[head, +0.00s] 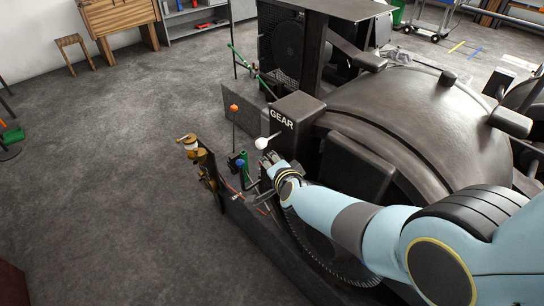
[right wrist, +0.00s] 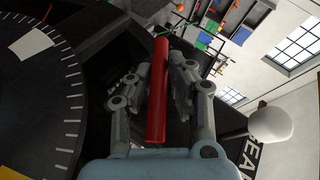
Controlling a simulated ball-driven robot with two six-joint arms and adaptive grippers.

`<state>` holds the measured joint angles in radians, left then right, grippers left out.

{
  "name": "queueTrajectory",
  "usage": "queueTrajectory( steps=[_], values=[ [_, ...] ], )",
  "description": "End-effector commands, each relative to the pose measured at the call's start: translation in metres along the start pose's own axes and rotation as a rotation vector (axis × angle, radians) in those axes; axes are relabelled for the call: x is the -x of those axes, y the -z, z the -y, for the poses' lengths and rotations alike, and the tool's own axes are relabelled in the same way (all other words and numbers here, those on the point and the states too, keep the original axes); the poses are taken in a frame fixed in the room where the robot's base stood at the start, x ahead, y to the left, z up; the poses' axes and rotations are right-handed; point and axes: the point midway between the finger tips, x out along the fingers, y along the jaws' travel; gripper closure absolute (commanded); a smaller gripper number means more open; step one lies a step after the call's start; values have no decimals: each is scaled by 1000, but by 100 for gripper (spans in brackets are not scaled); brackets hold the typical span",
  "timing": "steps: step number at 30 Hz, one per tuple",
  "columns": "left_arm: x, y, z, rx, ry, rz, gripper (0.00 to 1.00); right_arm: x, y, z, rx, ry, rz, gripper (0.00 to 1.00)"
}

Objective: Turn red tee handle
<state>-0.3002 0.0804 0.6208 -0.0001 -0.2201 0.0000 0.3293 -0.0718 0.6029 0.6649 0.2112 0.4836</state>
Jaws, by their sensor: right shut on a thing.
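The red tee handle (right wrist: 158,95) shows in the right wrist view as a long red bar running up the middle of the picture, between my right gripper's fingers. My right gripper (right wrist: 163,72) is shut on this bar, with a grey finger on each side of it. In the head view my right gripper (head: 270,160) is at the machine's near side, just below the box marked GEAR. The handle cannot be made out there and seems hidden by the gripper. My left gripper is not in view.
A white ball knob (head: 262,143) stands right beside my right gripper, below the GEAR box (head: 297,110). Orange (head: 234,107) and blue (head: 239,162) knobs and brass fittings (head: 187,141) are close by on the left. A dark dial (right wrist: 45,95) fills the wrist view's left. Open floor lies left.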

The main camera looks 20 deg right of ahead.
Motion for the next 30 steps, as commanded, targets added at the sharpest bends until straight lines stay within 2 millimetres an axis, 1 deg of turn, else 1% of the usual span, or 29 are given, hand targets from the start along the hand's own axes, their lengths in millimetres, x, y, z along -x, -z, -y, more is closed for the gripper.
queueTrajectory(
  steps=[1, 19, 20, 25, 30],
  values=[
    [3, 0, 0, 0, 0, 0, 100, 2, -1, -5, 5, -15, 6, 100],
    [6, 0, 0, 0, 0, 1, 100, 2, -3, -9, 9, -31, 10, 100],
    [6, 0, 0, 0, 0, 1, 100, 2, -3, -9, 9, -31, 10, 82],
    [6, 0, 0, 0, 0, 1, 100, 2, -2, -7, 9, -29, 9, 60],
    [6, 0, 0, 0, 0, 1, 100, 1, -2, -4, 8, -25, 7, 60]
  ],
)
